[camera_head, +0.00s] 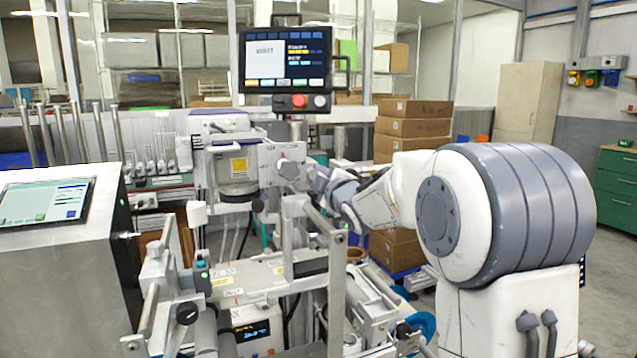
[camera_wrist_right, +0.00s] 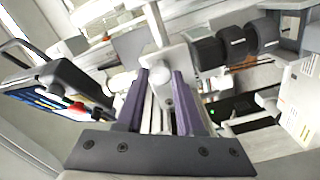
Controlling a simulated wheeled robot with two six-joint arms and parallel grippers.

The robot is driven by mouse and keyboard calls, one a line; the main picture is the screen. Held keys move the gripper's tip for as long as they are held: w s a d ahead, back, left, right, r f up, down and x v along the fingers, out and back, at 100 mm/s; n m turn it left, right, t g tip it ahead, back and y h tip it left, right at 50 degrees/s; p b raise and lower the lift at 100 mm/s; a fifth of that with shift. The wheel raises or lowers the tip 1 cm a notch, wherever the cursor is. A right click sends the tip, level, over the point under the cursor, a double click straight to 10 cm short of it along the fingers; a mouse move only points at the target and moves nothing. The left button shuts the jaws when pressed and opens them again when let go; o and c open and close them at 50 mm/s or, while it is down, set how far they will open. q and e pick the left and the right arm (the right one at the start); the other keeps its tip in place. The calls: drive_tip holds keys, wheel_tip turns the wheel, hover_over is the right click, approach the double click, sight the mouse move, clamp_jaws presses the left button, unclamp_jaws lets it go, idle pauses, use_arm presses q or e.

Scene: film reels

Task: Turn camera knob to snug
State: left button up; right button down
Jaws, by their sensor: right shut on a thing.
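The camera knob (camera_head: 289,169), a small grey piece, is at the front of a light bracket plate on the machine's camera unit (camera_head: 238,167). My right gripper (camera_head: 308,174) reaches it from the right, its purple fingers shut on it. In the right wrist view, the two purple fingers (camera_wrist_right: 158,88) stand on either side of the light grey knob (camera_wrist_right: 167,82). The fingers hide part of the knob, and its turn angle cannot be read. My left gripper is not in view.
Black cylindrical knobs (camera_wrist_right: 235,45) sit close to the right of my fingers. A monitor (camera_head: 286,60) with a red button hangs above the camera unit. Metal posts and rollers (camera_head: 335,270) crowd the space below. Cardboard boxes (camera_head: 412,128) stand behind.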

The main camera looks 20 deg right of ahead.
idle(0.3)
drive_tip(key=c, duration=0.5)
unclamp_jaws()
drive_tip(key=s+b, duration=0.1)
drive_tip(key=s, duration=0.9)
drive_tip(key=shift+s+d, duration=0.1)
drive_tip(key=shift+s, duration=0.15)
drive_tip(key=shift+r, duration=0.1)
